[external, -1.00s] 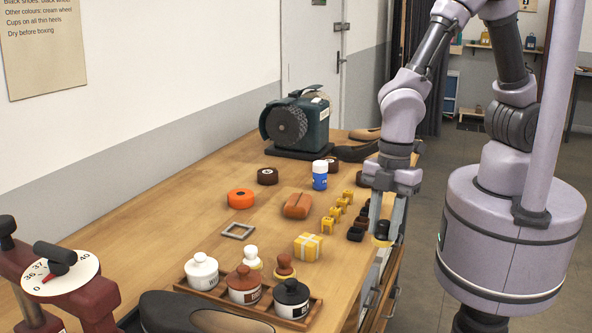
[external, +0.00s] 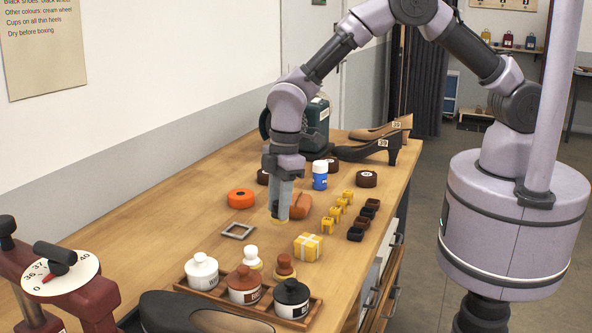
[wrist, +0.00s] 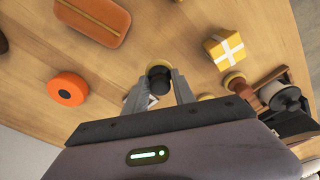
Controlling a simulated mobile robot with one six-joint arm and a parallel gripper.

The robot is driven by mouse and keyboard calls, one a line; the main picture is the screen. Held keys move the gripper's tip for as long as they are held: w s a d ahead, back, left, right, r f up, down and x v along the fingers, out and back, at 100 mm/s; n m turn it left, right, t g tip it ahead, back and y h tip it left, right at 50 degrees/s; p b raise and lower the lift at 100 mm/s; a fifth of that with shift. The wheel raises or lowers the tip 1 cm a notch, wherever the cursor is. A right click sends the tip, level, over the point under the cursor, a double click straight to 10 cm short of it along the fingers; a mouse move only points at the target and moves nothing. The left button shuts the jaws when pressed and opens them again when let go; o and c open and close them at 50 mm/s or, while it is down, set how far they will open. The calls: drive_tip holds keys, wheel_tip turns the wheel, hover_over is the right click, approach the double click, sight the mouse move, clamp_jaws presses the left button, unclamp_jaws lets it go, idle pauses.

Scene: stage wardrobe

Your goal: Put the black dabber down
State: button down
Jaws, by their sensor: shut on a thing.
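My gripper (external: 280,207) points straight down over the middle of the bench. It is shut on the black dabber, whose pale yellow pad (external: 279,221) shows just below the fingers; I cannot tell whether the pad touches the wood. In the wrist view the black dabber (wrist: 159,80) sits between the two fingertips (wrist: 157,88). Its black handle is partly hidden by the fingers in the external view.
A grey square frame (external: 238,231) lies left of the gripper, and a yellow box (external: 308,247) stands to the right. A brown block (external: 302,207) is close behind. An orange roll (external: 240,199) lies farther left. Several small yellow and black pieces line the right side.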

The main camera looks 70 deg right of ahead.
drive_tip(key=shift+w+a+f, duration=0.1)
drive_tip(key=shift+w+f, duration=0.15)
drive_tip(key=shift+f, duration=0.1)
drive_tip(key=shift+f+b, duration=0.6)
drive_tip(key=shift+f, duration=0.8)
drive_tip(key=shift+s, duration=0.1)
drive_tip(key=shift+f, duration=0.15)
drive_tip(key=c, duration=1)
unclamp_jaws()
drive_tip(key=shift+c, duration=0.2)
